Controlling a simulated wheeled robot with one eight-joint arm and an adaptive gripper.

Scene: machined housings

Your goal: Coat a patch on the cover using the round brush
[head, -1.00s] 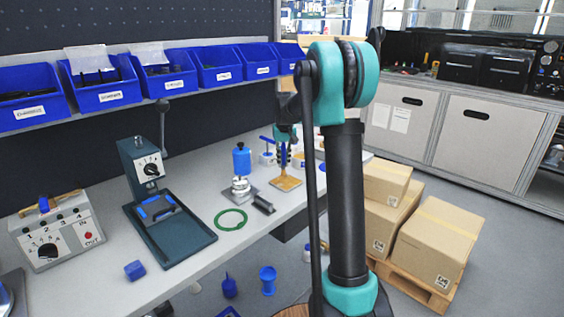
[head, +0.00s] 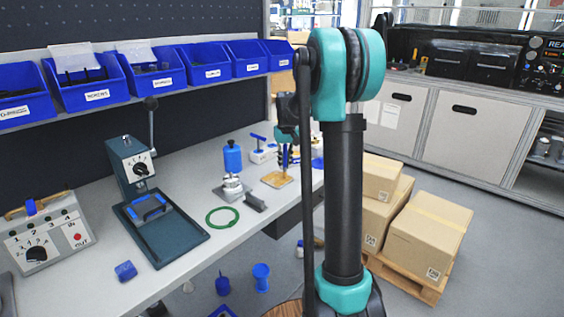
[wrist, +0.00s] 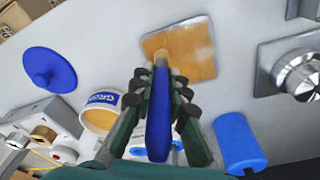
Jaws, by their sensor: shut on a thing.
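My gripper (wrist: 160,95) is shut on the round brush (wrist: 159,125). The brush has a blue handle and a tan tip pointing at the cover. The cover is a flat square plate (wrist: 195,64) on the bench, mostly spread with orange-tan coating; paler grey shows at its edges and right corner. The brush tip meets the coated area in the wrist view; whether it presses or hovers I cannot tell. In the head view my gripper (head: 287,147) is over the cover (head: 277,180), with the blue brush (head: 285,158) upright between them, partly hidden by dark fingers.
A grease tub (wrist: 100,118) and a blue lid (wrist: 48,68) lie left of the cover in the wrist view. A machined housing (wrist: 302,74) and a blue cylinder (wrist: 238,143) are right. A green ring (head: 222,217) and a press (head: 160,225) stand nearer on the bench.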

